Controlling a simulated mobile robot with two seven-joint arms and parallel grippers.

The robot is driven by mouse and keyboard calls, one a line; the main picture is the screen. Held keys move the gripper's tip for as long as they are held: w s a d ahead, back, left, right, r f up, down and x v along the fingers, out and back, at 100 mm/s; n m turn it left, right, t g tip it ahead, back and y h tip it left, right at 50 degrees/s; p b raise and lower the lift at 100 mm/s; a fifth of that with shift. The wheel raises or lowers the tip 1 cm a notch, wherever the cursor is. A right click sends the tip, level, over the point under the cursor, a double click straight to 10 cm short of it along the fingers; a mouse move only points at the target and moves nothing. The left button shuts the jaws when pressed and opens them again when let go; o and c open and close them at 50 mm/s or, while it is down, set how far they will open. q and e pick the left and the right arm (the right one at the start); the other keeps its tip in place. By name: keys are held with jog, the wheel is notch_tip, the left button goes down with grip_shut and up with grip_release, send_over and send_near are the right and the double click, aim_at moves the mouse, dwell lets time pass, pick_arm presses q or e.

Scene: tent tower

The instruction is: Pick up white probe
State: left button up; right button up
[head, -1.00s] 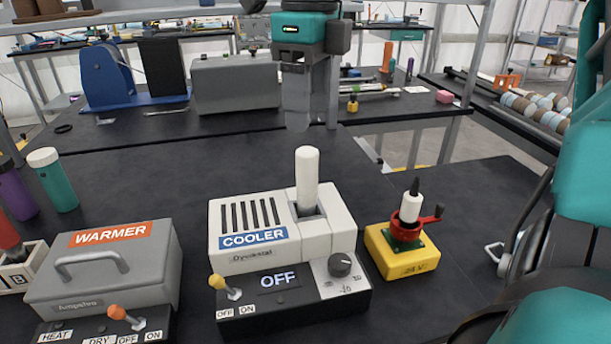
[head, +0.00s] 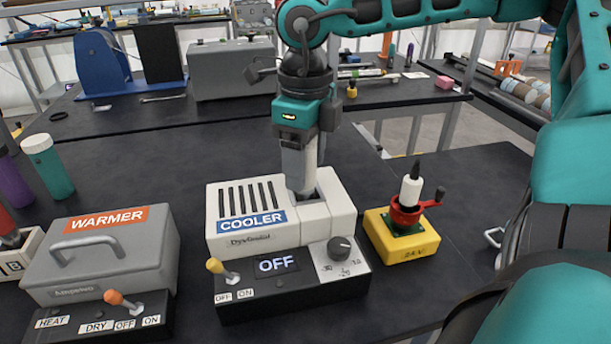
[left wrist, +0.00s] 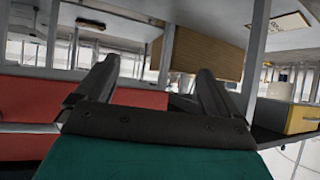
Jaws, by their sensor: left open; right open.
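The white probe, a rounded white cylinder standing upright in the cooler's (head: 230,235) right-hand slot, is now almost entirely hidden behind my right gripper. My right gripper (head: 301,185) points straight down, with its grey fingers open around or just in front of the probe's place; contact cannot be told. A second white piece (head: 411,190) with a black tip stands in a red holder on a yellow box (head: 402,245), right of the cooler. My left gripper (left wrist: 152,90) shows only in the left wrist view, fingers apart and empty.
A grey warmer (head: 100,255) with a handle stands left of the cooler. A teal bottle with a white lid (head: 50,170) stands behind it at far left. The cooler's display reads OFF. The dark table (head: 190,150) behind the cooler is mostly clear.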

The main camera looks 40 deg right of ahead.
jog(key=shift+f, duration=0.35)
jog(key=shift+c, duration=0.3)
grip_shut()
jog(key=shift+r, duration=0.1)
